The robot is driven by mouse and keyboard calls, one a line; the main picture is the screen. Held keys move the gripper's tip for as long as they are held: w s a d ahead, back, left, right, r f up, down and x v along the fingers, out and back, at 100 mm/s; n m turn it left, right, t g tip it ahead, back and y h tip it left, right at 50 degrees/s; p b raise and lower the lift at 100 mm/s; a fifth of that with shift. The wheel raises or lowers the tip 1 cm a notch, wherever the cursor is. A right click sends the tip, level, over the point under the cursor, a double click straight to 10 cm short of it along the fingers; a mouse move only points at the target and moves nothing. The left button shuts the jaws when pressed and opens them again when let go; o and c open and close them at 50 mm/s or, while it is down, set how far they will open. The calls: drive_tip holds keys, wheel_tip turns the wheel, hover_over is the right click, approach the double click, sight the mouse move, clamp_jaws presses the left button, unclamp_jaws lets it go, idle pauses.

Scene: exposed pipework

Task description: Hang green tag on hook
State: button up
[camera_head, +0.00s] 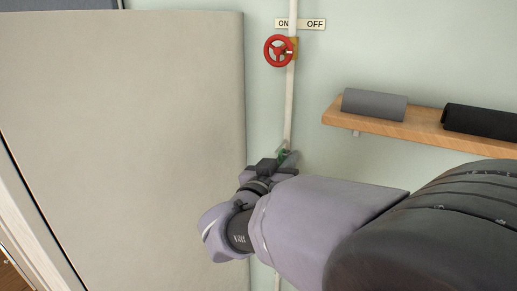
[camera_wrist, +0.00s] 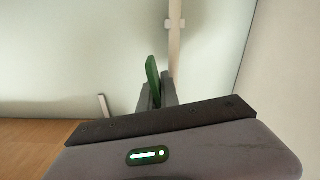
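A green tag (camera_wrist: 153,78) stands up edge-on between the fingers of my gripper (camera_wrist: 157,98) in the wrist view. The fingers look closed on its lower part. In the head view a bit of the green tag (camera_head: 282,154) shows at my gripper (camera_head: 287,160), in front of the lower part of the white pipe and below the red valve wheel. My wrist and arm cover much of the area there. I cannot make out a hook in either view.
A white vertical pipe (camera_head: 289,95) carries a red valve wheel (camera_head: 279,51) under an ON/OFF label (camera_head: 313,24). A wooden shelf (camera_head: 425,132) holds a grey roll (camera_head: 374,104) and a black roll (camera_head: 481,120) at right. A large beige panel (camera_head: 130,130) stands close at left.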

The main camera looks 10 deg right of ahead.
drive_tip(key=o, duration=0.4)
drive_tip(key=b+v, duration=0.3)
drive_tip(key=v, duration=1.4)
drive_tip(key=w+a+f+y+b, duration=0.1)
drive_tip(key=w+f+y+b, duration=0.1)
drive_tip(key=f+y+b, duration=0.55)
drive_tip(key=w+a+f+y+b, duration=0.15)
drive_tip(key=f+y+b, duration=0.35)
drive_tip(key=f+b, duration=0.6)
drive_tip(key=s+d+f+g+b, duration=0.2)
drive_tip(key=s+f+g+b, duration=0.1)
drive_tip(key=s+f, duration=0.3)
drive_tip(key=s+d+f+g+b, duration=0.3)
drive_tip(key=s+f+b, duration=0.1)
drive_tip(key=f, duration=0.7)
drive_tip(key=s+d+f+g+b, duration=0.2)
drive_tip(key=s+f+b, duration=0.2)
drive_tip(key=s+f, duration=0.3)
drive_tip(key=shift+s+d+f+g, duration=0.15)
drive_tip(key=shift+s+f+g, duration=0.05)
drive_tip(key=shift+f, duration=0.25)
drive_tip(key=shift+s+d+f+g, duration=0.15)
drive_tip(key=shift+d+f+g, duration=0.05)
drive_tip(key=shift+f, duration=0.25)
